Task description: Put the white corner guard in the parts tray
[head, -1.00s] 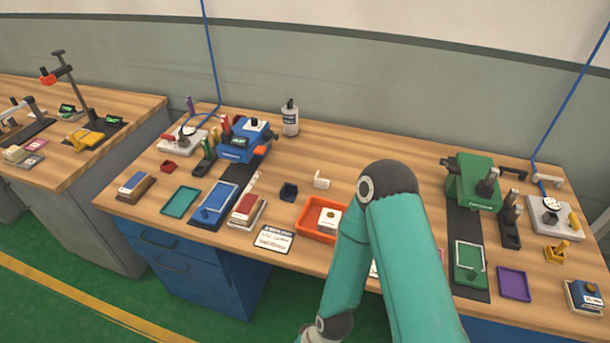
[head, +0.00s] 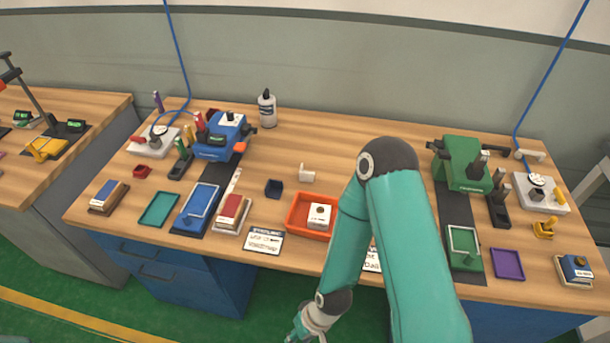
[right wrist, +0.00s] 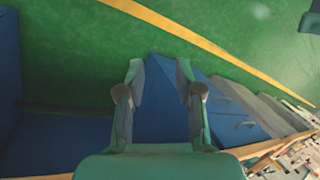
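The white corner guard (head: 307,173) is a small white L-shaped piece standing on the middle of the wooden bench in the head view. In front of it is an orange tray (head: 293,222), the likely parts tray, holding a white block (head: 319,215) with a dark round mark. My right arm partly covers the area beside the tray. My right gripper (right wrist: 160,64) is open and empty in the right wrist view, over the green floor in front of the bench. It is well away from the guard. My left gripper is not in view.
A teal tray (head: 159,209), a purple tray (head: 507,264), a blue fixture (head: 222,138) and a green fixture (head: 462,165) stand around. The bench behind the guard is clear. A white bottle (head: 267,110) stands at the back.

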